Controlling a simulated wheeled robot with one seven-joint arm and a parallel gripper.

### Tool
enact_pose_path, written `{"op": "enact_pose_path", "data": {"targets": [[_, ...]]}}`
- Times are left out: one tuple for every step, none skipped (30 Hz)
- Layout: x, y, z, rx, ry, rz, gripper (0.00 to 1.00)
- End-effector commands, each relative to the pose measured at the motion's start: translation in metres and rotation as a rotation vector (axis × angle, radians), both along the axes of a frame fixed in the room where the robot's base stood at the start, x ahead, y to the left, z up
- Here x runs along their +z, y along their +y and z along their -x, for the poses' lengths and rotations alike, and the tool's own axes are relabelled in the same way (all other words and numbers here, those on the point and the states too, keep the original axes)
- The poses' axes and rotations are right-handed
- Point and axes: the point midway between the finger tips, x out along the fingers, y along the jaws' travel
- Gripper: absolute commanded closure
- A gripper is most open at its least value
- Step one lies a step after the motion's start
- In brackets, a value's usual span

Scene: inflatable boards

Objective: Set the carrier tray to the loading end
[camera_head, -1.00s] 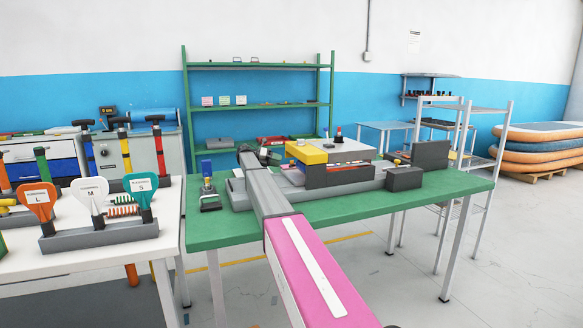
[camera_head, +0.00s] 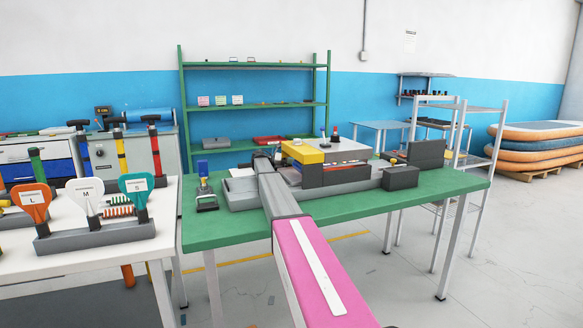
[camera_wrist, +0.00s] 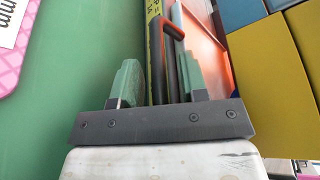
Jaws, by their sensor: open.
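A long grey tray-like base (camera_head: 240,195) lies on the green table (camera_head: 215,228), under a machine with yellow and dark blocks (camera_head: 305,153). I cannot tell for sure which part is the carrier tray. My gripper is at the machine's left end, mostly hidden by my arm in the head view. In the wrist view my gripper (camera_wrist: 160,80) is open, with green fingers. A black looped handle (camera_wrist: 172,30) shows between and beyond the fingers, beside an orange-red surface (camera_wrist: 205,50). Whether the fingers touch the handle is unclear.
A yellow block (camera_wrist: 270,75) stands close right of my gripper in the wrist view. A small blue-topped device (camera_head: 204,190) stands left of the grey base. A white table (camera_head: 90,255) with labelled paddles is at the left. The green tabletop's front strip is clear.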

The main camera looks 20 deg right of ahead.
Motion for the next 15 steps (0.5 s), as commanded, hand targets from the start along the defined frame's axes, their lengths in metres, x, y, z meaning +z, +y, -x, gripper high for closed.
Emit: {"op": "enact_pose_path", "data": {"targets": [[-0.0003,-0.0008,0.0003,0.0,0.0,0.0,0.6],[-0.0004,-0.0009,0.0003,0.0,0.0,0.0,0.6],[-0.0004,-0.0008,0.0001,0.0,0.0,0.0,0.6],[-0.0003,-0.0007,0.0001,0.0,0.0,0.0,0.6],[-0.0004,-0.0006,0.0,0.0,0.0,0.0,0.6],[-0.0004,-0.0006,0.0,0.0,0.0,0.0,0.6],[-0.0004,-0.0006,0.0,0.0,0.0,0.0,0.63],[-0.0004,-0.0006,0.0,0.0,0.0,0.0,0.73],[-0.0004,-0.0006,0.0,0.0,0.0,0.0,0.86],[-0.0006,-0.0005,0.0,0.001,0.0,-0.001,0.96],[-0.0008,-0.0005,-0.0001,0.001,0.0,-0.001,1.0],[-0.0011,-0.0004,-0.0002,0.001,0.0,-0.001,1.0],[-0.0013,-0.0003,-0.0003,0.001,-0.001,-0.002,1.0],[-0.0015,-0.0004,-0.0003,0.001,-0.001,-0.002,1.0],[-0.0018,-0.0007,-0.0004,0.001,-0.001,-0.002,1.0]]}}
